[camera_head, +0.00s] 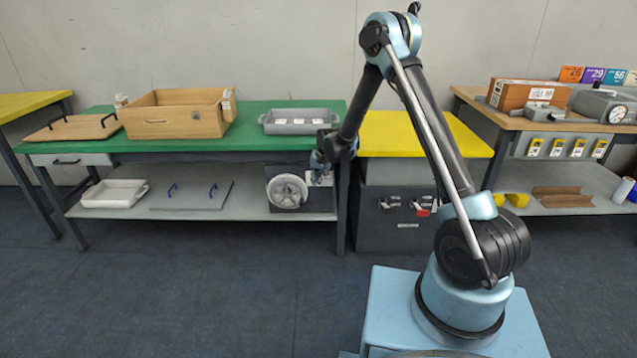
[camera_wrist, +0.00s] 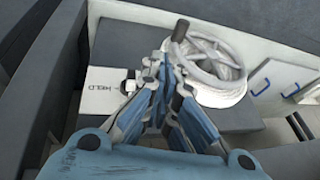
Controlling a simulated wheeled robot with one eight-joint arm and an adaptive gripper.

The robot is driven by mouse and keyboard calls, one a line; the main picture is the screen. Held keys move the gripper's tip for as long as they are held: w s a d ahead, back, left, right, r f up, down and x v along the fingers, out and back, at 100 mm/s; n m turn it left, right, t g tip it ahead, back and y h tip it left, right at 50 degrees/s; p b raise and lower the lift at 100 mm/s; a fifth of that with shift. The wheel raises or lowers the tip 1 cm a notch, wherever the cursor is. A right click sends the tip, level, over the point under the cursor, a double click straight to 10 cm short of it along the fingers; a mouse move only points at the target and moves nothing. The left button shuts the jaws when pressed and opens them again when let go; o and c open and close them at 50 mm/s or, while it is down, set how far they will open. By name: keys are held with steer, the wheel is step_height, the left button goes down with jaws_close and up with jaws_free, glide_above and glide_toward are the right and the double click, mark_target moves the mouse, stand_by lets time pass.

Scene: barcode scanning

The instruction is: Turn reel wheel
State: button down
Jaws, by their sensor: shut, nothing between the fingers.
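The reel wheel (camera_head: 287,191) is a pale grey spoked disc on the lower shelf of the green-topped bench, near its right end. It also shows at the upper right in the wrist view (camera_wrist: 222,72), with a dark handle (camera_wrist: 181,30) standing out from its rim. My gripper (camera_head: 322,172) is just right of the wheel in the head view. In the wrist view my gripper (camera_wrist: 160,72) has blue-grey fingers, shut and empty, with the tips near the wheel's left edge. I cannot tell whether they touch it.
The green bench top (camera_head: 180,140) overhangs the shelf, and a bench leg (camera_head: 343,208) stands close right of my gripper. A grey plate with blue handles (camera_head: 192,194) lies left of the wheel. A white label (camera_wrist: 98,92) is left of the fingers. Open floor lies in front.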

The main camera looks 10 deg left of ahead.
steer(key=s+a+x, duration=0.1)
steer(key=x, duration=1)
steer(key=shift+s+a, duration=0.25)
